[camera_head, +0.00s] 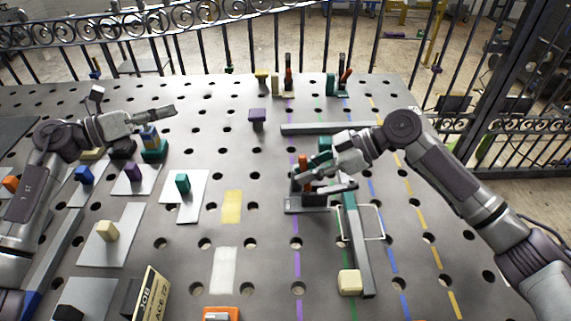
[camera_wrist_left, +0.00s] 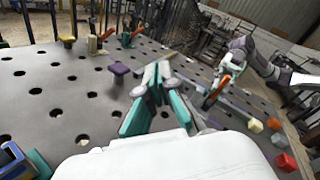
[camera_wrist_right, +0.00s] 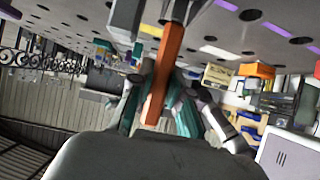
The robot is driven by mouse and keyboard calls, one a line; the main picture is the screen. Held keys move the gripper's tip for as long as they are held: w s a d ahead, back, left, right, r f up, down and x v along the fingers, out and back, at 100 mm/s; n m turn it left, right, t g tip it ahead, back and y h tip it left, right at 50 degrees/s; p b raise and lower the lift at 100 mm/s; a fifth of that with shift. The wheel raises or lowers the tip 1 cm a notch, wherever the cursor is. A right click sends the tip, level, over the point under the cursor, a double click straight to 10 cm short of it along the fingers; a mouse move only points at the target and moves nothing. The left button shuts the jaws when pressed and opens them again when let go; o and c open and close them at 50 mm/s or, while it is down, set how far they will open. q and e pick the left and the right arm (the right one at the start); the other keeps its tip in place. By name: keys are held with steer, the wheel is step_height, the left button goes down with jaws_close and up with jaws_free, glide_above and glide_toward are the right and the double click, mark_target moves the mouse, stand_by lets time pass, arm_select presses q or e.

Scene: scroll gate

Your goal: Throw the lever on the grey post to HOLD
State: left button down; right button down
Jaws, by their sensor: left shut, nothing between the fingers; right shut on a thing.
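An orange-red lever (camera_head: 303,160) stands on a grey post with a dark grey base (camera_head: 305,204) right of the table's middle. My right gripper (camera_head: 312,176) reaches in from the right and is shut on the lever. In the right wrist view the lever (camera_wrist_right: 168,65) runs as an orange bar between the teal finger pads (camera_wrist_right: 158,98). The fingers hide part of the post, and no HOLD mark can be read. My left gripper (camera_head: 168,111) is shut and empty, above the table at the left. Its teal pads (camera_wrist_left: 152,92) show in the left wrist view.
A grey bar (camera_head: 325,128) lies behind the post. Another bar with a cream block (camera_head: 349,282) and a wire loop (camera_head: 372,222) is in front. Several coloured blocks on plates, such as a teal one (camera_head: 183,184), stand at left. A purple block (camera_head: 257,117) stands behind.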

steer(key=shift+w+r, duration=0.1)
arm_select(q)
steer(key=s+d+f+m+g+y, duration=0.1)
steer(key=s+d+m+g+y, duration=0.1)
steer(key=s+d+m+g, duration=0.35)
steer(key=s+d+f+m+g+y, duration=0.2)
steer(key=s+d+m+g, duration=0.1)
steer(key=d+m, duration=0.45)
steer(key=d+f, duration=0.4)
steer(key=d, duration=0.8)
steer(key=shift+s+d+f, duration=0.2)
steer(key=shift+d+f, duration=0.15)
steer(key=shift+d, duration=0.05)
steer(key=shift+d, duration=0.1)
